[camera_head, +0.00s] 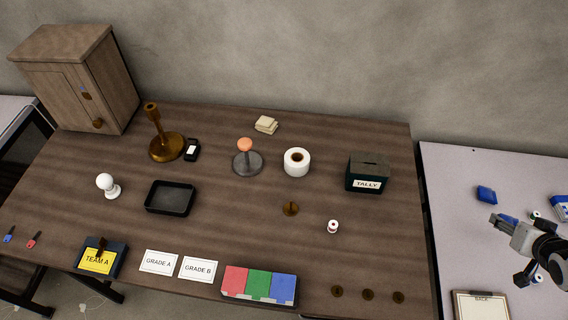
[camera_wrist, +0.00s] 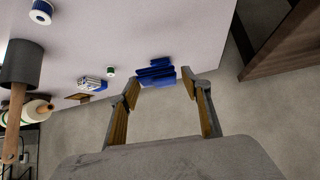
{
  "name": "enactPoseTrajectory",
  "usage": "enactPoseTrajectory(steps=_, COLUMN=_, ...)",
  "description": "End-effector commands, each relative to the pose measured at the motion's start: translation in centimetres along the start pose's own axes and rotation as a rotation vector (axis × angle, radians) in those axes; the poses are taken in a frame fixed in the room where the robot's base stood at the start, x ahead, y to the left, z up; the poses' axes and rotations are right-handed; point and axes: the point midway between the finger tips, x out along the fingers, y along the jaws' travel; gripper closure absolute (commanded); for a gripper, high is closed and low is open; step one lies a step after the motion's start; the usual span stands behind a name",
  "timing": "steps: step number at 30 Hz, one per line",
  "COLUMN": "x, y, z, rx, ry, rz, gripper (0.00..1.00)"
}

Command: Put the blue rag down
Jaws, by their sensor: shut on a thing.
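My gripper (camera_head: 497,219) is at the right, over the pale table, with its fingers pointing left. In the wrist view its two fingertips (camera_wrist: 160,85) close on the edges of a blue rag (camera_wrist: 157,76), which spans between them as a flat strip. Some blue shows beside the fingers in the head view, partly hidden by them; I cannot tell how far the rag is above the table. A second blue folded piece (camera_head: 486,194) lies on the pale table just behind the gripper.
The pale table (camera_head: 460,190) has bare room left of the gripper. A clipboard marked BACK (camera_head: 481,305) lies at its front. A blue and white item (camera_head: 561,207) is at the right edge. The brown table (camera_head: 240,205) stands at left, across a narrow gap, with many items.

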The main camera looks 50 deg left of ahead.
Motion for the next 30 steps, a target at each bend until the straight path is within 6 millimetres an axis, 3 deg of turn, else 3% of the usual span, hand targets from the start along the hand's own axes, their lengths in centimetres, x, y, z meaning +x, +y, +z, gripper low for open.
enactPoseTrajectory(steps=14, x=2.0, y=-2.1, z=-4.3, rx=-0.064, ry=0.002, rz=-0.063, gripper=0.61)
enactPoseTrajectory(steps=30, x=4.2, y=-6.2, z=-9.9, rx=-0.163, ry=0.002, rz=-0.162, gripper=0.61)
